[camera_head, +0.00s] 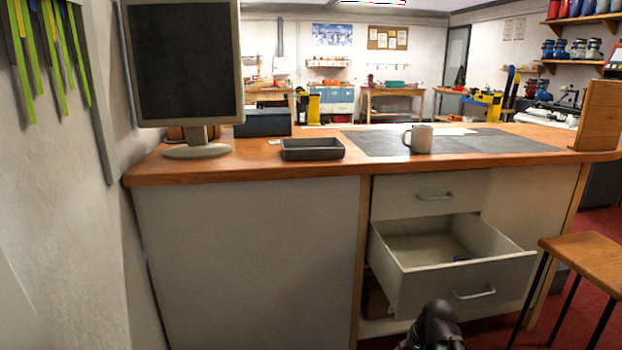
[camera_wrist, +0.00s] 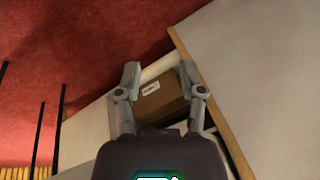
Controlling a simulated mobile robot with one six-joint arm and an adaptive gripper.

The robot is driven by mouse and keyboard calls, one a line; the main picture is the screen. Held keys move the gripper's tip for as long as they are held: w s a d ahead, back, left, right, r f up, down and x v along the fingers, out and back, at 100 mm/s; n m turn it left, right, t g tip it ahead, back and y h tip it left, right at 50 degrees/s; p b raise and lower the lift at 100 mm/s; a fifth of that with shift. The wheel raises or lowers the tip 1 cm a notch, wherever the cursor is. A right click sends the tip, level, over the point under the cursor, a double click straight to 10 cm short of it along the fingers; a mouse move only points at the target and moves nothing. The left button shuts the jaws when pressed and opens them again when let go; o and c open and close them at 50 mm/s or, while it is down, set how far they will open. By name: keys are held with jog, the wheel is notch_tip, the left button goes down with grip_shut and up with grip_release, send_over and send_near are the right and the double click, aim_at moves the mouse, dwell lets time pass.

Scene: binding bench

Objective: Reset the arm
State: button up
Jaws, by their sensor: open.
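My gripper (camera_wrist: 160,78) is open and empty in the wrist view, its two fingers spread apart. Beyond the fingers, in the same view, a brown cardboard box (camera_wrist: 160,103) with a white label shows beside the bench's side panel. In the head view a dark part of my arm shows at the bottom, in front of the open drawer (camera_head: 447,290); the fingertips cannot be made out there. The drawer is pulled out and holds a small dark blue item (camera_head: 462,258).
The bench top (camera_head: 250,167) bears a monitor (camera_head: 185,65), a dark tray (camera_head: 312,149), a mug (camera_head: 418,139) and a dark mat (camera_head: 375,143). A closed drawer (camera_head: 415,205) sits above the open one. A wooden stool (camera_head: 590,255) stands at the right on red carpet.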

jog(key=s+a+n+g+h, duration=0.2)
jog(key=s+a+n+g, duration=0.15)
jog(key=s+a, duration=0.35)
notch_tip(320, 180, up, 37)
jog(key=p, duration=3.8)
jog(key=shift+w+a+r, duration=0.15)
jog(key=shift+w+a, duration=0.05)
jog(key=shift+w, duration=0.15)
jog(key=shift+t, duration=0.25)
jog(key=o, duration=0.5)
jog(key=shift+w, duration=0.1)
jog(key=shift+o, duration=0.9)
jog(key=shift+w+d, duration=0.15)
jog(key=shift+w, duration=0.15)
jog(key=w+d+m, duration=0.5)
jog(key=w+d, duration=0.1)
jog(key=w, duration=0.4)
jog(key=w+d+m, duration=0.5)
jog(key=w+d, duration=0.1)
jog(key=w, duration=0.4)
jog(key=w+d+m, duration=0.6)
jog(key=w, duration=0.5)
jog(key=shift+d+r+p, duration=0.15)
jog(key=shift+d+p, duration=0.2)
jog(key=shift+d, duration=0.05)
